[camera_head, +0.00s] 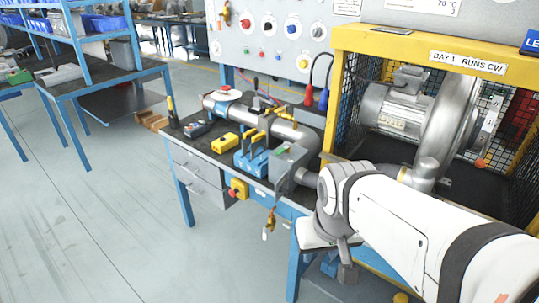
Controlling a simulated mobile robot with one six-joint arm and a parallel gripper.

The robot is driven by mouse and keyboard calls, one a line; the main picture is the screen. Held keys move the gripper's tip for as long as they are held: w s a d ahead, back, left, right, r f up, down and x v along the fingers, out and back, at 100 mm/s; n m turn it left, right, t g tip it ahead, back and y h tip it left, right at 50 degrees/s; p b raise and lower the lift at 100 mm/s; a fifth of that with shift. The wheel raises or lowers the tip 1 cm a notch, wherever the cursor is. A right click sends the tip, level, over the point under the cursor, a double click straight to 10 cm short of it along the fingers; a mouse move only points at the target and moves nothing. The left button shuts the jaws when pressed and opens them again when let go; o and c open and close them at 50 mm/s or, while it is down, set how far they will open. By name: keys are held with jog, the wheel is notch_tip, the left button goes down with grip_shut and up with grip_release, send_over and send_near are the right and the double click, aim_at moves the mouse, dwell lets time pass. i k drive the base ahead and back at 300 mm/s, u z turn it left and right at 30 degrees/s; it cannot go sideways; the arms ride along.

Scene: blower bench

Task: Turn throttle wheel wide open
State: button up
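My arm reaches in from the lower right. Its end, my gripper (346,268), hangs in front of the bench's right front corner; its fingers are too small and turned away to tell whether they are open or shut. I cannot make out a throttle wheel for certain. A grey metal pipe (240,116) runs along the bench, with a round red-and-white piece (224,95) at its left end, well apart from my gripper. My arm hides part of the bench and blower area.
The bench (206,150) also holds a blue rack (251,160) with yellow-handled parts and a yellow case (225,143). A yellow-framed cage (343,100) encloses a motor (396,110) and blower housing (452,118). A red button (233,193) is on the bench front.

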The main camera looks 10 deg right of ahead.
aim_at(226, 89)
jog(key=u, duration=0.05)
jog(key=i, duration=1)
jog(key=z, duration=0.05)
